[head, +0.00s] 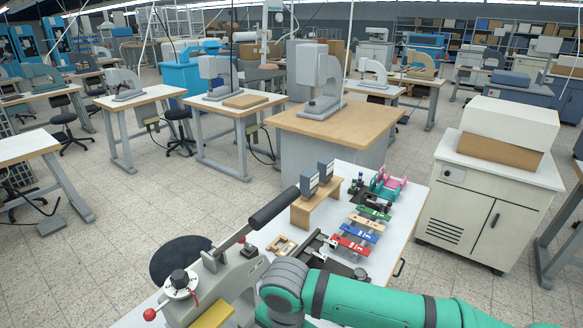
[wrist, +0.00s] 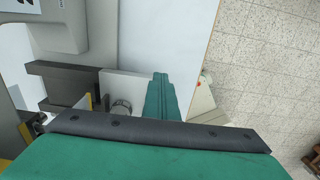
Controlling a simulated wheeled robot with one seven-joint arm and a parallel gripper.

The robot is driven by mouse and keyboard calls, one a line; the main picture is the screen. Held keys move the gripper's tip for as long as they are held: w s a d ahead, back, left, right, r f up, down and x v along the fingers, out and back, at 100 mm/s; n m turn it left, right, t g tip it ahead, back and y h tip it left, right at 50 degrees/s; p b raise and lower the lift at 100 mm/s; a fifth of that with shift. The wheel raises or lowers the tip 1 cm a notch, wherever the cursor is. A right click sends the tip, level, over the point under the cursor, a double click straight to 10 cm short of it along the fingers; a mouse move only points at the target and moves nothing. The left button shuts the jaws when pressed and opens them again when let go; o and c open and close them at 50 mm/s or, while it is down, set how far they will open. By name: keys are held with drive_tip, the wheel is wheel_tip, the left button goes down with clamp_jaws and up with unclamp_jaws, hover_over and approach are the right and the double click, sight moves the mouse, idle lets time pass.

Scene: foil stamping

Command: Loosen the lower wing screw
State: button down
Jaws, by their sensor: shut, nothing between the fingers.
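The grey stamping machine (head: 225,285) stands at the near edge of the white bench in the head view, with a black-gripped lever (head: 275,208) and a dial with a dark knob (head: 180,283). In the wrist view, my gripper (wrist: 158,85) shows as teal fingers pressed together, with nothing between them. A small round metal part (wrist: 121,107) sits just left of the fingers, against a pale plate (wrist: 125,85). I cannot tell whether it is the lower wing screw. No wing screw shows clearly in the head view, where my arm hides the machine's right side.
The white bench (head: 405,215) holds a wooden stand (head: 315,205) and several coloured holders, including a red one (head: 350,245) and a blue one (head: 356,232). A dark bar (wrist: 62,80) lies left of my fingers. Open floor (wrist: 265,60) lies beyond the bench edge.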

drive_tip(key=shift+a, duration=0.1)
idle(0.3)
wheel_tip(320, 180, up, 6)
drive_tip(key=shift+w, duration=0.3)
idle(0.5)
drive_tip(key=shift+d, duration=0.2)
